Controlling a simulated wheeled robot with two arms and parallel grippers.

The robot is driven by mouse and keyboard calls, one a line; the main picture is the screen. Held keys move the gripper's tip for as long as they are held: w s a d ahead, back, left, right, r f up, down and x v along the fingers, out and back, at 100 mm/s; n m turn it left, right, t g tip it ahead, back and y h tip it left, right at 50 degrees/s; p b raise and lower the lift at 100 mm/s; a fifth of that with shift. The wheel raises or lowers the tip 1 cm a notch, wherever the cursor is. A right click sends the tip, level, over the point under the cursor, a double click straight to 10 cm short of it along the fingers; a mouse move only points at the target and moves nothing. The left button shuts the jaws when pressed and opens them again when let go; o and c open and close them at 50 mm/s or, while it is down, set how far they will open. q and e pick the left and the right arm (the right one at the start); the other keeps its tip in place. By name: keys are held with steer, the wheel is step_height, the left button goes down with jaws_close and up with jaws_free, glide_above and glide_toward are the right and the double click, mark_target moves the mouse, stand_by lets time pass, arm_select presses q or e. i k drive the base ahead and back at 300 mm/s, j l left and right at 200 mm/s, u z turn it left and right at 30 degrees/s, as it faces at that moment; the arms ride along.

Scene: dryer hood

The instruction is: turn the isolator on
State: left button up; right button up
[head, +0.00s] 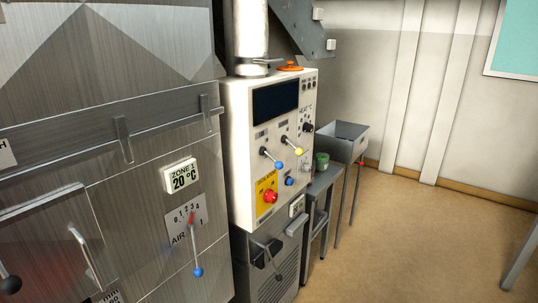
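A white control cabinet (238,150) stands in the middle, with a dark screen (275,101) near its top. A red knob (269,197) sits on a yellow plate (262,186) low on its front; the plate's lettering is too small to read. Levers with a blue ball (278,165) and a yellow ball (298,151) stick out above it. A small blue knob (289,182) and a black dial (308,128) are farther right. I cannot read which control is marked as the isolator. Neither of my grippers is in view.
A large steel hood (110,170) fills the left, with a blue-ended air lever (197,271) and a door handle (85,262) protruding. An orange disc (290,68) lies on the cabinet. A green cup (322,160) and a grey bin (345,140) stand beyond.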

mark_target(271, 196)
steer(key=i+l+u, duration=0.1)
steer(key=i+u, duration=0.25)
steer(key=i+l+u, duration=0.2)
steer(key=u, duration=0.15)
steer(key=i+l+u, duration=0.35)
steer(key=i+j, duration=0.05)
steer(key=i, duration=0.05)
